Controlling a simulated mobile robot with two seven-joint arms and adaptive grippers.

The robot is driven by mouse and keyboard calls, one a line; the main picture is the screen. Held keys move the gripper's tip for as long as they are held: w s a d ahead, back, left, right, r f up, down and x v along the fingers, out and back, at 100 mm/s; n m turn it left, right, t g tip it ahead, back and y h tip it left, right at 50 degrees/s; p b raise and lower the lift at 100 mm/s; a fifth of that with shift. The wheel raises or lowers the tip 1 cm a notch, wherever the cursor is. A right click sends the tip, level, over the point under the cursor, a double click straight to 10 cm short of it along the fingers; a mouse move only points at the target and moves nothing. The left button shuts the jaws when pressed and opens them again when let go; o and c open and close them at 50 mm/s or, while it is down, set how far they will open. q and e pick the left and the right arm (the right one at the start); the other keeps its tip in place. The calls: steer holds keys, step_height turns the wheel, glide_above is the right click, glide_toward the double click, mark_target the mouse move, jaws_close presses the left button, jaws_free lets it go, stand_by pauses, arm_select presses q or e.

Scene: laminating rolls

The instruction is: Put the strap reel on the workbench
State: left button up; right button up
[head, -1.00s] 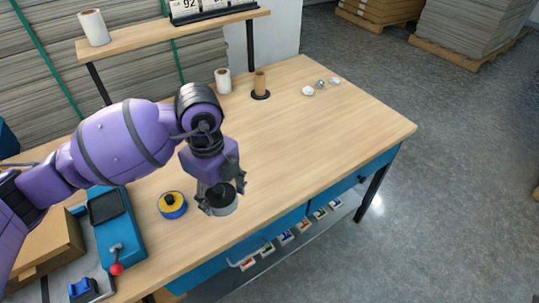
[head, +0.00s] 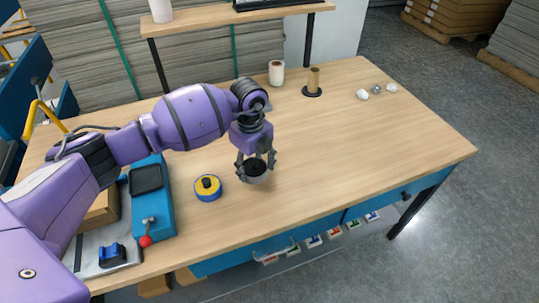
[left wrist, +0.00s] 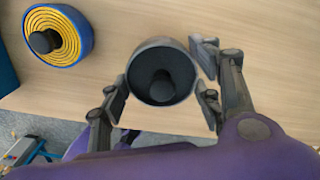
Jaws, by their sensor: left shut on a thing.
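The strap reel (head: 257,175), a round grey cup-like piece with a dark inside and a black knob, is between the fingers of my left gripper (head: 256,163). The left gripper is shut on it over the front middle of the workbench (head: 370,140). I cannot tell whether the reel's underside touches the wood. In the left wrist view the reel (left wrist: 161,58) sits between the fingers (left wrist: 163,88), its black knob facing the camera. My right gripper is not in view.
A yellow and blue reel with a black knob (head: 208,188) lies to the left of the held reel. A blue device with a red-knobbed lever (head: 154,205) stands at the left. A white roll (head: 276,73) and a brown tube on a black base (head: 313,80) stand at the back.

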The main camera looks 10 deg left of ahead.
mark_target(254, 173)
arm_select(q)
steer(key=shift+w+f, duration=0.15)
steer(key=shift+f, duration=1.55)
steer(key=shift+f, duration=0.1)
steer(key=o, duration=1.3)
steer(key=shift+f, duration=0.1)
step_height(254, 173, up, 12)
steer(key=shift+r, duration=0.25)
